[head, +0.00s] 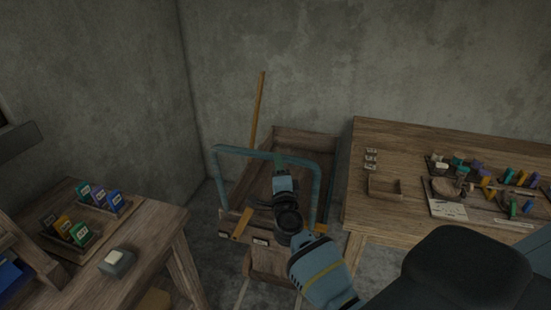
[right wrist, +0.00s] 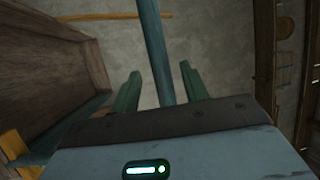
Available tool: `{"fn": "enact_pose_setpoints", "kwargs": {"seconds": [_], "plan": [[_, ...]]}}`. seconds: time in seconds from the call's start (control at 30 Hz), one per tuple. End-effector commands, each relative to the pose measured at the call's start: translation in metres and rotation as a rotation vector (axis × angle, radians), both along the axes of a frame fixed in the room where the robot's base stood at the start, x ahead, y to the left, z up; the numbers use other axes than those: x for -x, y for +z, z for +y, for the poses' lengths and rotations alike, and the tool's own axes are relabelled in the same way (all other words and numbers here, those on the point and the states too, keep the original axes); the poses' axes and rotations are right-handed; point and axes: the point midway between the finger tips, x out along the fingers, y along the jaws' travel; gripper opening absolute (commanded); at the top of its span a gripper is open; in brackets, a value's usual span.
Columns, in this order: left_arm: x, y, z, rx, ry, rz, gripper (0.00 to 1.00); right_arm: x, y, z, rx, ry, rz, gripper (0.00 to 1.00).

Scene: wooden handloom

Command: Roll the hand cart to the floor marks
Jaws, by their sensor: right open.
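The hand cart (head: 310,134) is a wooden box with a teal tube handle (head: 238,152), standing against the back wall between two tables. My right gripper (head: 280,160) is at the handle's top bar. In the right wrist view my right gripper (right wrist: 159,88) is open, with the teal handle bar (right wrist: 158,45) between its green fingers and a gap on each side. The cart's wooden side (right wrist: 60,65) shows at the left there. Thin pale lines (head: 242,292) show on the floor in front of the cart; I cannot tell if they are the floor marks. My left gripper is not in view.
A wooden workbench (head: 420,140) with small tools and coloured pieces stands close to the cart's right. A wooden table (head: 155,225) with coloured packets stands at the left. A yellow-brown pole (head: 258,105) rises behind the cart. Some bare floor (head: 215,250) lies between left table and cart.

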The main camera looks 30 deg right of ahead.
Motion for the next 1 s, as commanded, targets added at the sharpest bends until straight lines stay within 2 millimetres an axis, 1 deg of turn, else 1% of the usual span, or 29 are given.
{"fn": "enact_pose_setpoints", "kwargs": {"seconds": [0.03, 0.1, 0.3, 0.43, 0.7, 1.0], "plan": [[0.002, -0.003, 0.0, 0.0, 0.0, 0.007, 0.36, -0.007, -0.001, -0.004, 0.002, 0.0, 0.002, 0.45], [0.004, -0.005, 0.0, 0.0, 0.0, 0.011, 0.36, -0.016, 0.001, -0.008, 0.002, -0.001, 0.003, 0.45], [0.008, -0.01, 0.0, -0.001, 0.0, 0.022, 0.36, -0.033, 0.004, -0.016, 0.002, 0.001, 0.003, 0.45], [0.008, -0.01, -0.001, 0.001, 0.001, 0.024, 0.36, -0.037, 0.006, -0.018, 0.002, 0.002, 0.002, 0.45], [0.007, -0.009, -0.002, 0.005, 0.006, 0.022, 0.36, -0.038, 0.007, -0.019, 0.001, 0.002, 0.002, 0.45], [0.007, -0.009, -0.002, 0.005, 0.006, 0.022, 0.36, -0.038, 0.007, -0.019, 0.001, 0.001, 0.001, 0.06]]}}
